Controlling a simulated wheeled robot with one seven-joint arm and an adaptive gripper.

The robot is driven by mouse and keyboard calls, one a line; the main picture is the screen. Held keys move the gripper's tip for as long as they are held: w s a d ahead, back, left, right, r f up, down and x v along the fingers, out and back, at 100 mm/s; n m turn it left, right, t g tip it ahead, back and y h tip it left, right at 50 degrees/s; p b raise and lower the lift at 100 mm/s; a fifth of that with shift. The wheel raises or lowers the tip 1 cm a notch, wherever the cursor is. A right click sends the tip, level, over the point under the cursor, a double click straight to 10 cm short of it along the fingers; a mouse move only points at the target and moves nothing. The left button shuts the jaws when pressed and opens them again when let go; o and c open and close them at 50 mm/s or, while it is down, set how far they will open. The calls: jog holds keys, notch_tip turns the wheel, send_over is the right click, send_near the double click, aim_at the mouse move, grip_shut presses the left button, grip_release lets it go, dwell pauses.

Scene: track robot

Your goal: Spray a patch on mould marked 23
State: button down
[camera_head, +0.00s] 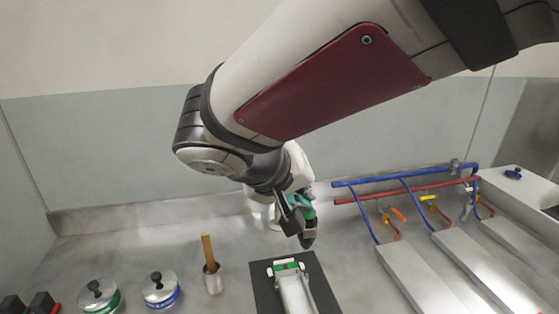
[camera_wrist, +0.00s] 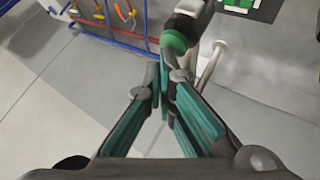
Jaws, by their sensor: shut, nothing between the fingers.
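My gripper (camera_head: 291,222) hangs over the middle of the bench, fingers shut and empty. In the wrist view its teal-padded fingers (camera_wrist: 166,75) come together. A dark tool with a green end, perhaps the sprayer (camera_wrist: 182,30), is just beyond the fingertips; I cannot tell whether they touch it. It appears to be the green and dark piece (camera_head: 308,222) beside my gripper in the head view. A pale, long mould (camera_head: 296,292) with a green and white end lies on a dark mat (camera_head: 262,285). No number 23 is readable.
Blue pipes (camera_head: 405,178) and red pipes with coloured valves run along the back right, above pale slabs (camera_head: 420,275). A wooden-handled tool (camera_head: 208,250) stands in a metal cup (camera_head: 213,281). Lidded pots with green (camera_head: 100,296) and blue bands (camera_head: 160,289) stand left.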

jog(key=shift+r, duration=0.4)
notch_tip(320, 180, up, 6)
jog(key=p, duration=0.3)
dwell(0.3)
dwell(0.6)
